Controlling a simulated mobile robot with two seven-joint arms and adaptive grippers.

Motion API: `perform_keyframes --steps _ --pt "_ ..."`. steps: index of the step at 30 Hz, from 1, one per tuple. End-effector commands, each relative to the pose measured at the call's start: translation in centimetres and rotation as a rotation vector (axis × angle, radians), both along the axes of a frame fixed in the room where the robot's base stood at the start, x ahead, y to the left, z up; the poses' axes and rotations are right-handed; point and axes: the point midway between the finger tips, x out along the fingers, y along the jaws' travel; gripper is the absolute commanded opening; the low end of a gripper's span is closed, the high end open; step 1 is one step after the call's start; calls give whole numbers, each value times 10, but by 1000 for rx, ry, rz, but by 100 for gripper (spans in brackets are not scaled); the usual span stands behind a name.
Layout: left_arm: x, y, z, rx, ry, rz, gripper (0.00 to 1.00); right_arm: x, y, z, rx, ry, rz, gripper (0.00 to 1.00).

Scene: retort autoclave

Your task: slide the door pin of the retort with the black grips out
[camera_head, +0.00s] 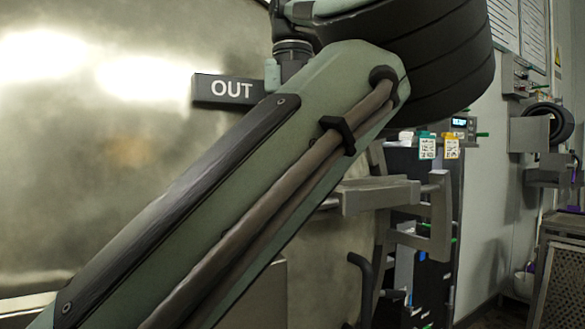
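A large, shiny metal surface (110,150) fills the left of the view and looks like the retort's front. A dark sign reading OUT (225,90) is fixed on it. A long grey-green arm link of mine crosses the picture from lower left to upper right and hides much of the retort. A grey metal bar and bracket (385,196) stand out to the right of the link. A black curved handle (362,285) shows below them; I cannot tell whether it is one of the black grips. I cannot make out the door pin. Neither gripper is in view.
A wall (500,200) with posted sheets runs along the right. A dark round part (548,122) sits on a wall fixture. A perforated metal cart (562,275) stands at the lower right.

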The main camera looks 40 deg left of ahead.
Motion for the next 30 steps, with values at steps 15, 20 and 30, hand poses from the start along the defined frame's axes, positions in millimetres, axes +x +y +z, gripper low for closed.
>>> perform_keyframes --steps 15,20,30 --pt "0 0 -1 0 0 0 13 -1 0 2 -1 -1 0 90" --pt "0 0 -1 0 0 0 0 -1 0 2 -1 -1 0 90" --pt "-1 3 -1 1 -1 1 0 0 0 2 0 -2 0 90"
